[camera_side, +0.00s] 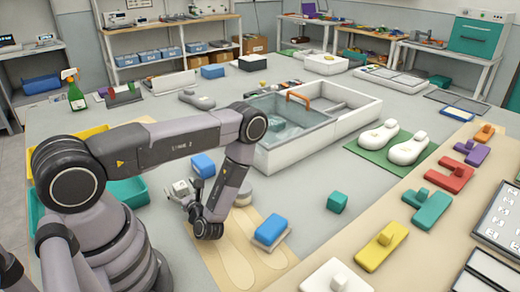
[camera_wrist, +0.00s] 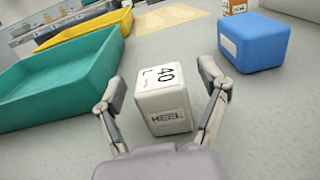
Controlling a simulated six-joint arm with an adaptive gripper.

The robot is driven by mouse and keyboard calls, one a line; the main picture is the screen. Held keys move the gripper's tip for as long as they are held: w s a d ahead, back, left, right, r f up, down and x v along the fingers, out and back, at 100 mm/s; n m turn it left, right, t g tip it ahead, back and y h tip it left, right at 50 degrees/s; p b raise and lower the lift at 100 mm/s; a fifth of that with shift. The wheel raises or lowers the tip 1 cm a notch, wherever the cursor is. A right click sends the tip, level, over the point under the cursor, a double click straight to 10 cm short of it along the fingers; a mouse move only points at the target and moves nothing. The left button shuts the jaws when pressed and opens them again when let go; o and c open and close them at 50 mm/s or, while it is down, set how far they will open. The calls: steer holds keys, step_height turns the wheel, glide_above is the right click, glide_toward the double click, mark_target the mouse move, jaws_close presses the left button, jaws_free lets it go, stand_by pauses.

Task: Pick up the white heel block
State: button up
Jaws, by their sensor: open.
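The white heel block (camera_wrist: 163,100) stands on the grey table in the wrist view, marked "40", "L" and "HEEL". My gripper (camera_wrist: 166,88) is open, with one finger at the left and one at the right of the block. Gaps show between the fingers and the block, so it is not held. In the side view my gripper (camera_side: 178,196) is low over the table near the wooden board.
A blue block (camera_wrist: 253,42) stands right of the heel block; it also shows in the side view (camera_side: 203,165). A teal tray (camera_wrist: 60,82) and a yellow tray (camera_wrist: 88,24) lie to the left. A white-walled basin (camera_side: 330,128) stands behind my arm.

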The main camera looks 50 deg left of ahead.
steer(key=c, duration=1.3)
steer(key=shift+o, duration=0.2)
steer(key=shift+r, duration=0.1)
